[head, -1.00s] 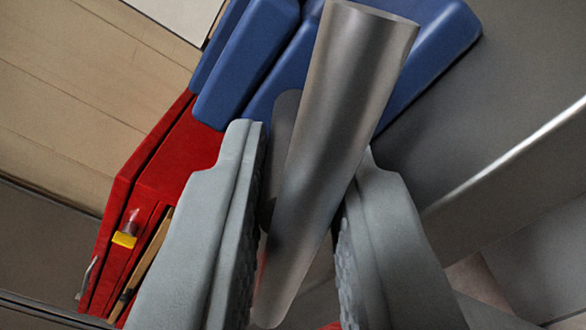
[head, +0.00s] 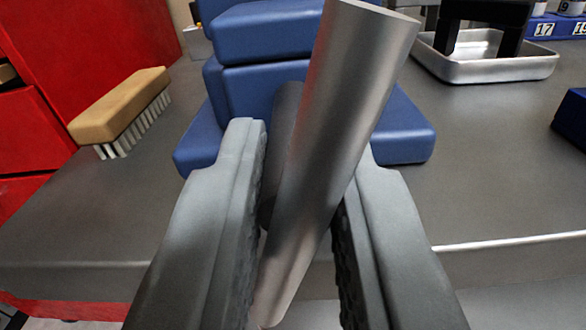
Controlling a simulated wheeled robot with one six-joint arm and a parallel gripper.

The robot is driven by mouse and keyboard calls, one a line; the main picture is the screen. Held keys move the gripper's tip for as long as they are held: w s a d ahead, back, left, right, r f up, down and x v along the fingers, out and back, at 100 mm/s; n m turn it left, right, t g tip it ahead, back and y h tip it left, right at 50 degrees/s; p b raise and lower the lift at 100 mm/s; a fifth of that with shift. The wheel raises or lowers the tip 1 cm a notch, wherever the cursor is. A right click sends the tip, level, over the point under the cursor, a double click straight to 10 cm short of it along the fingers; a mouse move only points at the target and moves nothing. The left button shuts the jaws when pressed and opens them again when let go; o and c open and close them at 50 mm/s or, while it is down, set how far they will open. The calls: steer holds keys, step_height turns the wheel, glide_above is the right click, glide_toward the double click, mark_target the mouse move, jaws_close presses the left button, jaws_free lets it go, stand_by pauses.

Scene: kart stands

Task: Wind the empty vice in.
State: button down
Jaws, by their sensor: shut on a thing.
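The blue vice (head: 275,35) stands on the grey bench top, close to its front edge. Its metal handle bar (head: 335,120) runs slantwise across the middle of the view, from upper right to lower left. A darker screw (head: 285,125) shows behind the bar. My gripper (head: 302,215) is shut on the handle bar, one grey finger on each side of it. The bar and fingers hide much of the vice, and I cannot see the gap between its jaws.
A wooden brush (head: 118,108) with pale bristles lies left of the vice, beside a red cabinet (head: 90,50). A metal tray (head: 480,58) with a black object stands at the back right. A blue block (head: 572,118) is at the right edge. The bench (head: 490,170) between is clear.

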steer(key=n, duration=1.3)
steer(key=shift+n, duration=0.3)
steer(key=n, duration=0.4)
steer(key=c, duration=2.1)
jaws_free()
steer(key=shift+n, duration=1.4)
steer(key=shift+c, duration=0.2)
steer(key=o, duration=0.9)
steer(key=shift+c, duration=0.2)
steer(key=shift+s, duration=0.1)
